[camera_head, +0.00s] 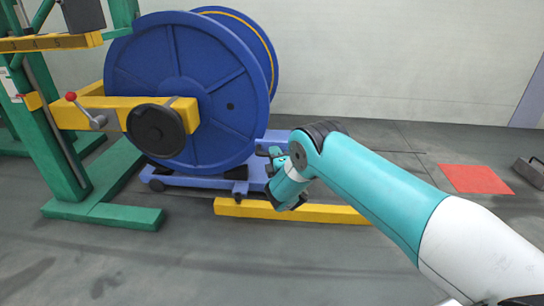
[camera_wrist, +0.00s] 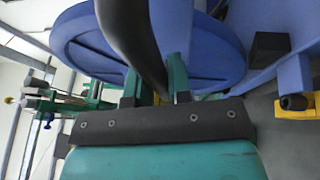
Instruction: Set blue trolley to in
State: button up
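The blue trolley (camera_head: 205,182) is a low blue frame on small dark wheels, under the large blue reel (camera_head: 185,90). Its right end reaches beside my gripper (camera_head: 268,160). In the wrist view, part of the trolley frame (camera_wrist: 292,72) shows at the right with a dark wheel. A dark round bar (camera_wrist: 145,40), which looks like a handle, runs down between the two green fingers of my gripper (camera_wrist: 157,80) and seems to fill the gap. Where the bar joins the trolley is hidden.
A green machine frame (camera_head: 55,140) with a yellow arm (camera_head: 100,108) stands at the left of the reel. A yellow floor beam (camera_head: 310,212) lies in front. A red floor patch (camera_head: 475,179) and a grey block (camera_head: 530,171) are at the right. The front floor is clear.

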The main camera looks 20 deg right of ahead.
jog(key=o, duration=0.4)
jog(key=shift+s+a, duration=0.1)
jog(key=shift+c, duration=0.2)
jog(key=shift+o, duration=0.3)
jog(key=shift+d, duration=0.25)
jog(key=s+f+p, duration=0.3)
jog(key=s+p, duration=1.4)
jog(key=p, duration=0.5)
